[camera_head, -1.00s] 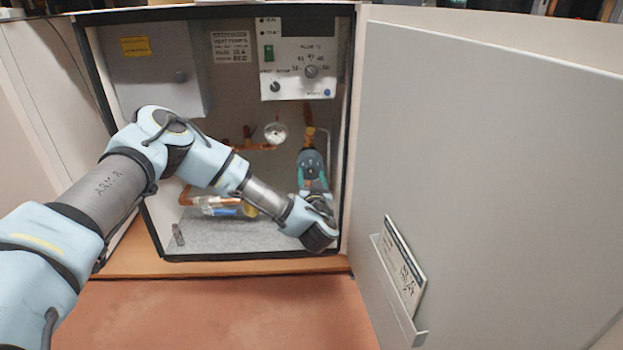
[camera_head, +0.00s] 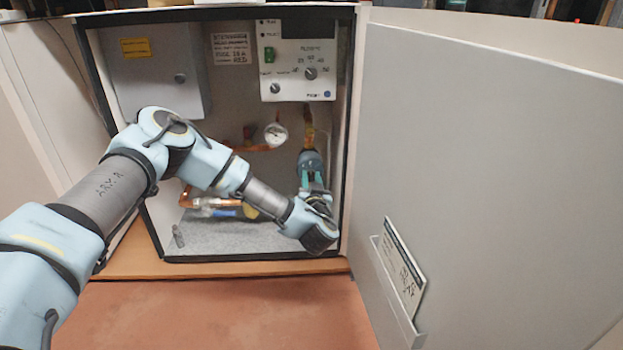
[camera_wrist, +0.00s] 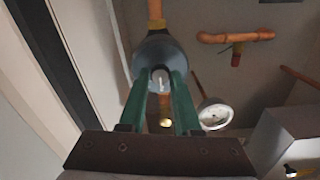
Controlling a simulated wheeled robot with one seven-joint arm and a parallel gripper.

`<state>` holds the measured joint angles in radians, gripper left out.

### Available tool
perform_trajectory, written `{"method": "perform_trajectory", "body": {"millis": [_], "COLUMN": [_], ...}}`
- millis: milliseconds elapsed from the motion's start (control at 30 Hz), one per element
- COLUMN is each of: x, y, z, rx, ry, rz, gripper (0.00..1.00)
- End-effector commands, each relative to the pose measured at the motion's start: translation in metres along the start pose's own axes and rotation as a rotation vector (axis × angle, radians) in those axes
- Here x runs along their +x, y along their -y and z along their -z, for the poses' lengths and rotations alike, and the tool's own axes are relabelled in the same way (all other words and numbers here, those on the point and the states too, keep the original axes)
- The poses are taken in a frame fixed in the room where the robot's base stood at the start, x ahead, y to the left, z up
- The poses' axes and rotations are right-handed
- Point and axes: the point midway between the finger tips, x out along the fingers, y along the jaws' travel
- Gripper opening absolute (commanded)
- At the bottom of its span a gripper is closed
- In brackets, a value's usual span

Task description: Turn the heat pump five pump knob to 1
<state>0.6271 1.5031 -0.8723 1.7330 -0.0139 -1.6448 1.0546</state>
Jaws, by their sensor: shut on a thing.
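The grey-blue pump (camera_head: 311,162) sits on a vertical copper pipe at the right inside the open heat pump cabinet. In the wrist view the pump's round body (camera_wrist: 150,45) is straight ahead. Its knob (camera_wrist: 160,76), with a pale mark on it, faces the camera. My gripper (camera_wrist: 160,84) has its two green fingers on either side of the knob and is shut on it. The fingers also show from the side just below the pump in the head view. The number scale around the knob is too small or hidden, so its setting cannot be read.
A control panel (camera_head: 298,85) with dials is at the cabinet's upper right, and a grey box (camera_head: 155,85) is at upper left. A round gauge (camera_head: 276,133) and copper pipes are left of the pump. The open door (camera_head: 490,150) stands close on the right.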

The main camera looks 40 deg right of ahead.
Motion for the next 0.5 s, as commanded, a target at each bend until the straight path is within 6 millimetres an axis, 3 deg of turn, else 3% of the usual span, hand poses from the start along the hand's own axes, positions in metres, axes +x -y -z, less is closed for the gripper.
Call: {"method": "perform_trajectory", "body": {"millis": [267, 500], "x": [-0.0005, -0.0003], "y": [0.0001, 0.0006], "z": [0.0054, 0.0033], "rx": [-0.105, -0.299], "ry": [0.0, 0.0], "rz": [-0.002, 0.0], "gripper": [0.0, 0.0]}}
